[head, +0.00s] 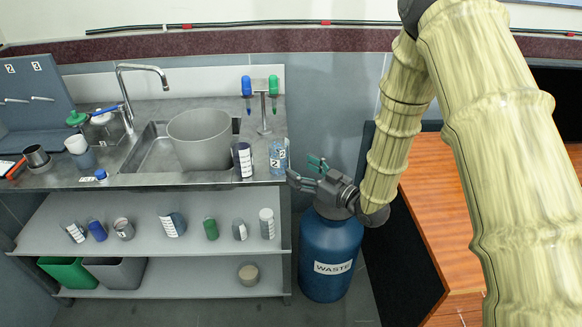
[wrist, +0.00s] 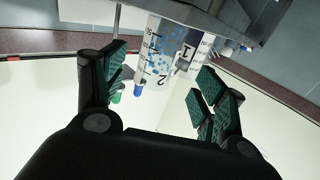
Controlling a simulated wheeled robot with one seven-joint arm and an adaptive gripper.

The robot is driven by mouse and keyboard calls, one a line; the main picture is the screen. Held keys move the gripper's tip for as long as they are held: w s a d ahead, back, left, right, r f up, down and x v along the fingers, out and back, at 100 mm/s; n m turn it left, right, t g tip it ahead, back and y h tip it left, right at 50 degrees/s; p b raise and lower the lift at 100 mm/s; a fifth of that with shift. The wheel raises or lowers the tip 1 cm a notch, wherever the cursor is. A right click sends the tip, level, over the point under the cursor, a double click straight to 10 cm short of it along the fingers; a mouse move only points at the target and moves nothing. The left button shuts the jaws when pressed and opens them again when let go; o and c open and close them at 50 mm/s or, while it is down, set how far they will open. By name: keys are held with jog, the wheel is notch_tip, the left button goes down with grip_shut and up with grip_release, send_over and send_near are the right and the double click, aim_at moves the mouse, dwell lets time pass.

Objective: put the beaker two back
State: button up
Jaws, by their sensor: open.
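A clear beaker marked 2 (head: 279,155), with blue on its side, stands at the right end of the grey counter (head: 215,180). In the wrist view the beaker (wrist: 158,62) shows scale marks and labels, ahead of and partly between the fingers. My gripper (head: 305,171) is open just to the right of the beaker, level with the counter's end. In the wrist view its green-padded fingers (wrist: 160,85) are apart, with nothing clasped. Whether a finger touches the beaker I cannot tell. A board with pegs marked 2 and 3 (head: 38,84) stands at the far left.
A dark labelled bottle (head: 243,160) stands close left of the beaker. A grey bucket (head: 200,140) sits in the sink. A blue WASTE drum (head: 328,255) stands below my gripper. Shelves underneath hold several bottles.

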jog(key=s+d+f+m+g+h, duration=0.3)
jog(key=s+d+f+h, duration=0.2)
jog(key=s+f, duration=0.65)
jog(key=s+d+f+m+g+h, duration=0.25)
jog(key=s+d+f+h, duration=0.4)
jog(key=f, duration=0.85)
jog(key=s+d+f+m+g, duration=0.1)
jog(key=s+f+g, duration=0.1)
jog(key=s, duration=0.6)
jog(key=s+d+f+m+g+h, duration=0.1)
jog(key=s+f+g, duration=0.2)
jog(key=s, duration=0.6)
jog(key=s+d+f+m+g, duration=0.2)
jog(key=s+f, duration=0.1)
jog(key=s, duration=0.6)
jog(key=shift+s, duration=0.25)
